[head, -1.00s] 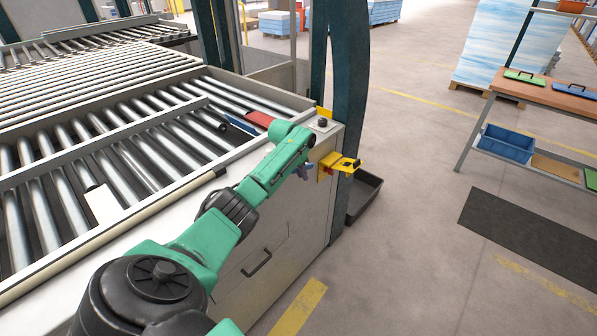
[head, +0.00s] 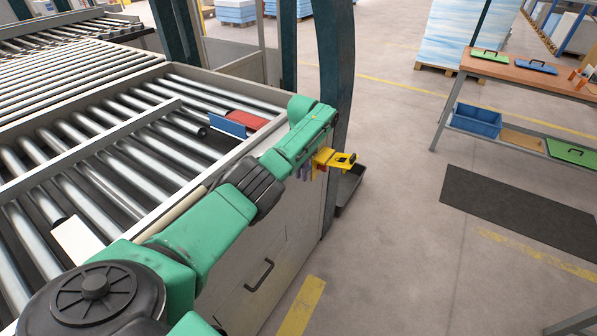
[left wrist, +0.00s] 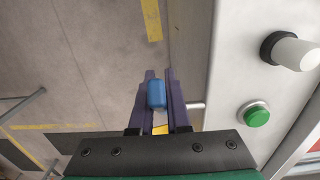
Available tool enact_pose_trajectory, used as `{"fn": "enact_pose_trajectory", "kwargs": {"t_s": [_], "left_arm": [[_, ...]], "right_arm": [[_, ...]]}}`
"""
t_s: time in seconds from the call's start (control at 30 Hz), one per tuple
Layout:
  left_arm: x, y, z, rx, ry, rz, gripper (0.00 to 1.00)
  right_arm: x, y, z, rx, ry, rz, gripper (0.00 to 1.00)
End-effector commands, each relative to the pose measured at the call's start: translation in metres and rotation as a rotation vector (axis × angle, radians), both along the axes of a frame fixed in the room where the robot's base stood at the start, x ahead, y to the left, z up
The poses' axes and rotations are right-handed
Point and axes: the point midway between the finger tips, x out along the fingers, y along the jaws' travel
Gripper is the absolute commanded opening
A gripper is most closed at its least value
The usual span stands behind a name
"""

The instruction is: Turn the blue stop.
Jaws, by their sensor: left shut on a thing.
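My left gripper (head: 306,172) is at the end face of the roller table, beside a yellow bracket (head: 336,158). In the left wrist view its purple fingers (left wrist: 157,82) are shut on a small blue block (left wrist: 156,95). The arm hides most of this spot in the head view. I cannot tell whether this block joins the blue stop plate (head: 229,123), which stands tilted among the rollers beside a red plate (head: 247,118). My right gripper is not in view.
A green button (left wrist: 257,116) and a black-and-white knob (left wrist: 290,50) sit on the light panel beside the gripper. A dark post (head: 333,70) and a black tray (head: 349,186) stand close behind.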

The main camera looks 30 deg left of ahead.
Motion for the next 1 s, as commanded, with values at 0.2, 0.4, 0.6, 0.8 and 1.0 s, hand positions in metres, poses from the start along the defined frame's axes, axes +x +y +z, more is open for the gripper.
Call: {"fn": "enact_pose_trajectory", "kwargs": {"t_s": [0.2, 0.4, 0.6, 0.8, 1.0], "left_arm": [[0.002, 0.001, 0.002, 0.002, -0.007, 0.0, 0.26], [0.001, 0.0, 0.001, 0.001, -0.005, 0.0, 0.45], [0.001, 0.0, 0.003, 0.0, -0.004, 0.0, 0.45], [0.002, 0.0, 0.033, 0.0, -0.008, 0.0, 0.45], [0.003, 0.0, 0.081, 0.0, -0.01, 0.001, 0.45]], "right_arm": [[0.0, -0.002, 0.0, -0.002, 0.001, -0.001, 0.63], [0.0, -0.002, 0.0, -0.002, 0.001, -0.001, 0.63], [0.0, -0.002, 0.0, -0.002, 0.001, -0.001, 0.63], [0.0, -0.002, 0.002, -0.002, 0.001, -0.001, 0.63], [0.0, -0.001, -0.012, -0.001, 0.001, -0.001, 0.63]]}}
